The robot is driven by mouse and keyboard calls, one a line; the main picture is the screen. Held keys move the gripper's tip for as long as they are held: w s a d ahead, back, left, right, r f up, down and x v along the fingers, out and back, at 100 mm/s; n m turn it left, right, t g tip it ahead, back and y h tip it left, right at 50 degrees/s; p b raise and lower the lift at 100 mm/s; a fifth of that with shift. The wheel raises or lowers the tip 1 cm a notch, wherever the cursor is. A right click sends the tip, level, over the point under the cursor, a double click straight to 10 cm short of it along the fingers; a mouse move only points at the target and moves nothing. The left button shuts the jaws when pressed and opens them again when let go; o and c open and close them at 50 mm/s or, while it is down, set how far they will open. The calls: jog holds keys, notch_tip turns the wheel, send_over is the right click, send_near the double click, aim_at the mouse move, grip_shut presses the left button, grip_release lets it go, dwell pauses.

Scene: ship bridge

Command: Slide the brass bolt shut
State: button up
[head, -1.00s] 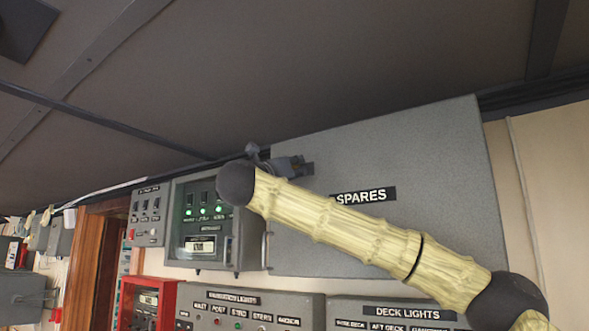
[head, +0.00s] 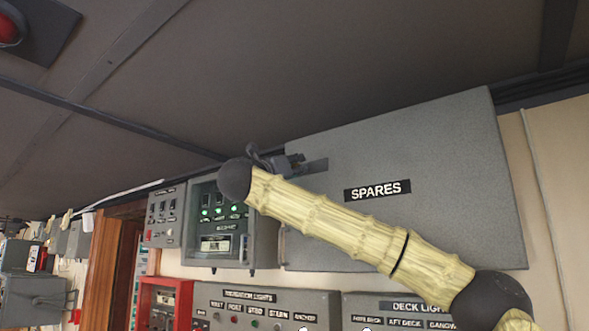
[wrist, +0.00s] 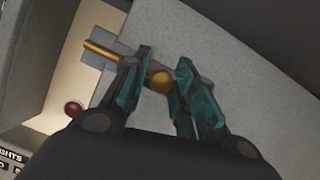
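The brass bolt (wrist: 104,50) shows in the wrist view as a thin rod ending in a round knob (wrist: 161,82). The knob sits between the two fingers of my gripper (wrist: 164,62), close to the right finger. A small gap seems to show on the left, so the fingers look partly open around it. Part of the rod is hidden behind the left finger. In the head view my gripper (head: 290,162) is at the upper left of the grey SPARES cabinet door (head: 440,190). The bolt itself cannot be made out there; a dark mounting strip (head: 318,166) shows beside the gripper.
A grey switch box with green lights (head: 220,213) stands just left of the cabinet. Labelled panels (head: 265,305) run below, with a red box (head: 160,295) at lower left. The dark ceiling (head: 250,70) is close above my gripper.

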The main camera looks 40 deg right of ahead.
jog(key=shift+o, duration=0.5)
jog(key=shift+w+f, duration=0.1)
jog(key=shift+w, duration=0.1)
jog(key=shift+s, duration=0.2)
jog(key=v, duration=1.2)
jog(key=shift+w, duration=0.25)
jog(key=shift+w+a+f, duration=0.1)
